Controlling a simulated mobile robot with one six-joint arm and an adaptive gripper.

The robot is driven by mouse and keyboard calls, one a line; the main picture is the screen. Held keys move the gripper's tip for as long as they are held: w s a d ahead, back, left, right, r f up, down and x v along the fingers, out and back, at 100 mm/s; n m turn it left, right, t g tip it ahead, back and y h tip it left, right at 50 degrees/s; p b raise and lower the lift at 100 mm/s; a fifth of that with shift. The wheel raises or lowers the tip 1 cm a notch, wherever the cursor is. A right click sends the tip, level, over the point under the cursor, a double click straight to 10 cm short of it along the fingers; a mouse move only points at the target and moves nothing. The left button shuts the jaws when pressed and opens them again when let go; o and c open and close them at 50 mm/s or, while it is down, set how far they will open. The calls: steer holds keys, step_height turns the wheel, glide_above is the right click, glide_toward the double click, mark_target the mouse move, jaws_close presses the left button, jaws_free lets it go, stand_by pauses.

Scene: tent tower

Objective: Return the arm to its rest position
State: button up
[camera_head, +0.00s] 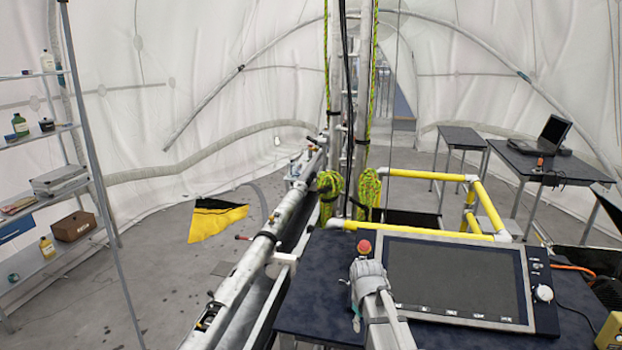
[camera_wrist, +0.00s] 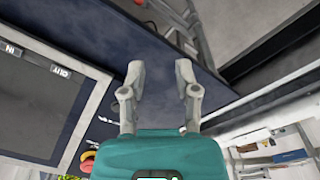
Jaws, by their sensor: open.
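My gripper (camera_wrist: 160,75) shows in the wrist view with its two grey fingers apart and nothing between them. Its teal body fills the bottom middle of that view. The fingers show against the dark blue table top (camera_wrist: 120,35) and its edge. In the head view, a grey part of my arm (camera_head: 374,292) stands in front of the left side of the control panel (camera_head: 450,280). The gripper's fingers cannot be made out there.
A red knob (camera_head: 364,246) stands at the panel's left corner. Yellow railings (camera_head: 425,175) lie behind it. A long metal pole assembly (camera_head: 270,235) runs left of the table. Shelves (camera_head: 60,190) stand far left. A laptop (camera_head: 543,135) sits on a table at right.

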steer(key=s+d+f+m+b, duration=0.1)
steer(key=s+f+m+b, duration=0.3)
steer(key=s, duration=0.8)
step_height(320, 180, down, 3)
steer(key=shift+r+m+g+b, duration=0.1)
steer(key=shift+m+g+b, duration=0.25)
steer(key=shift+b, duration=0.7)
steer(key=shift+w+a, duration=0.1)
steer(key=shift+a, duration=0.05)
